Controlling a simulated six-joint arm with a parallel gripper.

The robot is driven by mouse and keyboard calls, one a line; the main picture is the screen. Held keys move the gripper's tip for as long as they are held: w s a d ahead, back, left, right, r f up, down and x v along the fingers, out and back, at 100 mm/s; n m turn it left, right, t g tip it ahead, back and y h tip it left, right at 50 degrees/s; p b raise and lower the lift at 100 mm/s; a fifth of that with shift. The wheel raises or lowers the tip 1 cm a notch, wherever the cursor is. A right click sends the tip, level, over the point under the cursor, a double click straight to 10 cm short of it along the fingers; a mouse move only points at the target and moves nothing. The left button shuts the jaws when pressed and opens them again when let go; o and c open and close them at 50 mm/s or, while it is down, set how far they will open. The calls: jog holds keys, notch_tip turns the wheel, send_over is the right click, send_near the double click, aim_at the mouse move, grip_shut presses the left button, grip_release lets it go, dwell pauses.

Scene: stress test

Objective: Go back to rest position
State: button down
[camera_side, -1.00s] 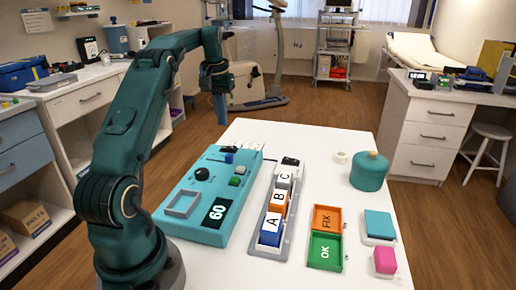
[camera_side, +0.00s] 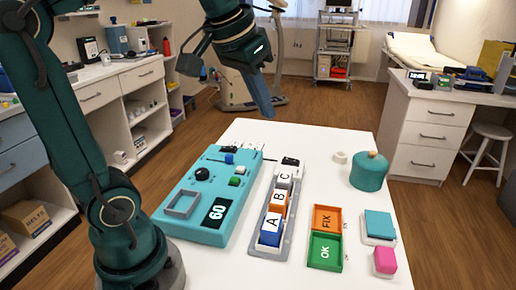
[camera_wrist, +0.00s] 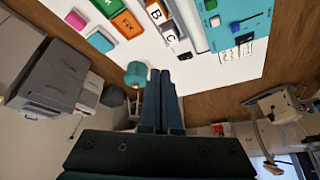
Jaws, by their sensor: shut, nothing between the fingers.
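My gripper (camera_side: 266,112) is raised above the far end of the white table (camera_side: 330,150), clear of everything on it. Its fingers are together and hold nothing. In the wrist view my gripper (camera_wrist: 160,75) also shows with its fingers closed side by side. My arm rises from its base at the left of the table and bends over toward the gripper at the top of the side view.
On the table are a teal panel (camera_side: 196,208) reading 60, a tray with A, B and C blocks (camera_side: 272,225), orange FIX (camera_side: 327,218) and green OK (camera_side: 325,251) bins, a teal lidded pot (camera_side: 369,172), and teal (camera_side: 379,224) and pink (camera_side: 385,260) blocks.

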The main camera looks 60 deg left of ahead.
jog(key=s+d+f+m+h, duration=0.1)
jog(key=s+d+f+m, duration=0.1)
jog(key=s+d+f, duration=0.4)
jog(key=s+f, duration=0.3)
jog(key=s, duration=0.1)
jog(key=shift+f, duration=0.35)
jog(key=shift+s, duration=0.1)
